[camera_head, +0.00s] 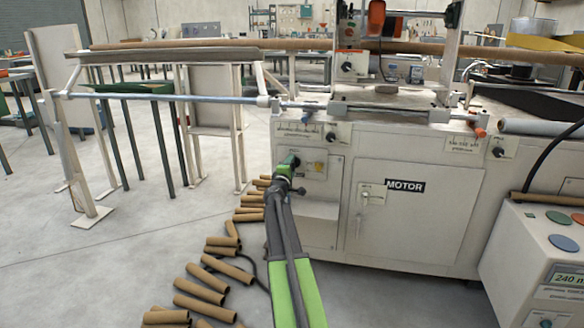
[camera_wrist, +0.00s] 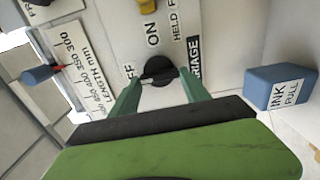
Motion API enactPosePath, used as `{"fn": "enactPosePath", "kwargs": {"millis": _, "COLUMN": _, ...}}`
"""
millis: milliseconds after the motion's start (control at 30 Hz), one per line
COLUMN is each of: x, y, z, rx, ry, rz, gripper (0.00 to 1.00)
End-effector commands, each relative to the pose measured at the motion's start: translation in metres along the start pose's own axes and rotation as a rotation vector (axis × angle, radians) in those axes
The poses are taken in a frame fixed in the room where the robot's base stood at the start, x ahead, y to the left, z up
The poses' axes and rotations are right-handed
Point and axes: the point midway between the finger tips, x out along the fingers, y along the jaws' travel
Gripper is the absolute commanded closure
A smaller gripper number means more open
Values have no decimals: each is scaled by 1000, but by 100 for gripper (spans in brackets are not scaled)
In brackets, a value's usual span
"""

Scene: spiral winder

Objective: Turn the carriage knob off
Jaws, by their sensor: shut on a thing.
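The carriage knob (camera_wrist: 158,70) is small, round and black, on a pale panel in the wrist view. The word ON is printed above it, the end of OFF to its left, and part of the CARRIAGE label to its right. My gripper (camera_wrist: 161,82) has its two green fingers on either side of the knob and is shut on it. Which word the knob points at is hard to tell. In the head view my gripper (camera_head: 290,163) reaches the small panel (camera_head: 318,185) on the machine front and hides the knob.
A yellow part (camera_wrist: 148,6) sits above the knob. A blue block marked INK PULL (camera_wrist: 275,88) is to the right, and a length scale (camera_wrist: 78,65) with a blue handle (camera_wrist: 38,75) is to the left. Cardboard tubes (camera_head: 228,268) lie on the floor beside my arm.

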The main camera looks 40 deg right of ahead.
Motion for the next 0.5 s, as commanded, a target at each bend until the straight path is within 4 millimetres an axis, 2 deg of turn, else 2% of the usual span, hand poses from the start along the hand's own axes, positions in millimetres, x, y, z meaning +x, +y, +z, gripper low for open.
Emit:
{"fn": "enactPosePath", "kwargs": {"millis": 33, "x": -2, "y": 0, "z": -6, "rx": -1, "ry": 13, "rz": 0, "gripper": 86}}
{"fn": "enactPosePath", "kwargs": {"millis": 200, "x": -1, "y": 0, "z": -6, "rx": -1, "ry": 13, "rz": 0, "gripper": 86}}
{"fn": "enactPosePath", "kwargs": {"millis": 233, "x": -1, "y": 0, "z": -6, "rx": -1, "ry": 12, "rz": 0, "gripper": 43}}
{"fn": "enactPosePath", "kwargs": {"millis": 367, "x": -1, "y": 0, "z": -4, "rx": 0, "ry": 9, "rz": 0, "gripper": 26}}
{"fn": "enactPosePath", "kwargs": {"millis": 500, "x": 0, "y": 0, "z": -2, "rx": 0, "ry": 6, "rz": 0, "gripper": 24}}
